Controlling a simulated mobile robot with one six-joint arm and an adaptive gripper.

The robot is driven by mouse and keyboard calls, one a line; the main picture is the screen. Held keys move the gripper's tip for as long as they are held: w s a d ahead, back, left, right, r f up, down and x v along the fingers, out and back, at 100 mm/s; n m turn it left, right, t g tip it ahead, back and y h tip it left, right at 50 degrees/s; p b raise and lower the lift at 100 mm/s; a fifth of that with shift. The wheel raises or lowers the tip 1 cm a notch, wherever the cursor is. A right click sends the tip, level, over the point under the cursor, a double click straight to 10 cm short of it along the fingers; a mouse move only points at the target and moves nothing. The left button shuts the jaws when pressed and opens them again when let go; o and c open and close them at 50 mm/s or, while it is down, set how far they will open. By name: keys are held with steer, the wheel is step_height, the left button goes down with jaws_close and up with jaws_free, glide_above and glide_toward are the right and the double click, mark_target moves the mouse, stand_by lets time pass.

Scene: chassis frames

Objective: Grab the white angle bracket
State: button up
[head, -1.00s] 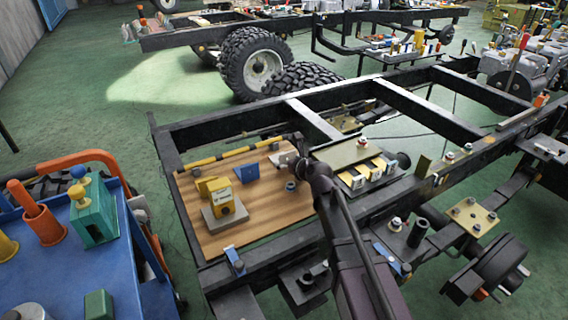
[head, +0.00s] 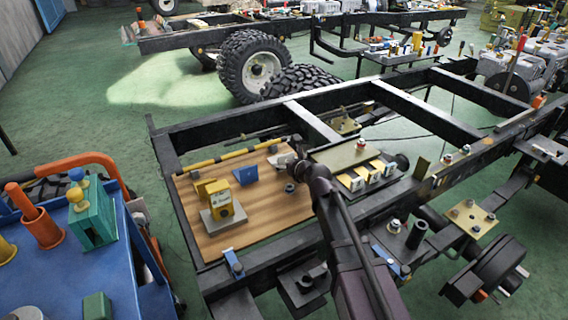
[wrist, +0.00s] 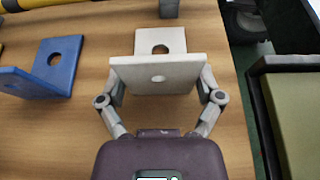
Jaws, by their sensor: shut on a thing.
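In the head view my gripper (head: 298,158) is at the right part of the board, and my arm hides most of the bracket.
A blue angle bracket (wrist: 46,68) lies left of the white one. A yellow block on a grey base (head: 221,203) and a yellow-black bar (head: 228,156) are also on the board. A plate with several small blocks (head: 345,156) stands close on the right.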

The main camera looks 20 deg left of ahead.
mark_target(286, 155)
steer(key=shift+r, duration=0.15)
step_height(286, 155, up, 3)
steer(key=p, duration=0.3)
steer(key=s+d, duration=0.1)
steer(key=d, duration=0.4)
steer(key=s+d+r+p, duration=0.1)
steer(key=d, duration=0.4)
steer(key=s+d+p, duration=0.1)
steer(key=s+d, duration=0.1)
steer(key=d, duration=0.3)
steer(key=shift+s+d+r, duration=0.1)
steer(key=shift+d+r, duration=0.1)
steer(key=shift+r, duration=0.15)
steer(key=shift+s, duration=0.1)
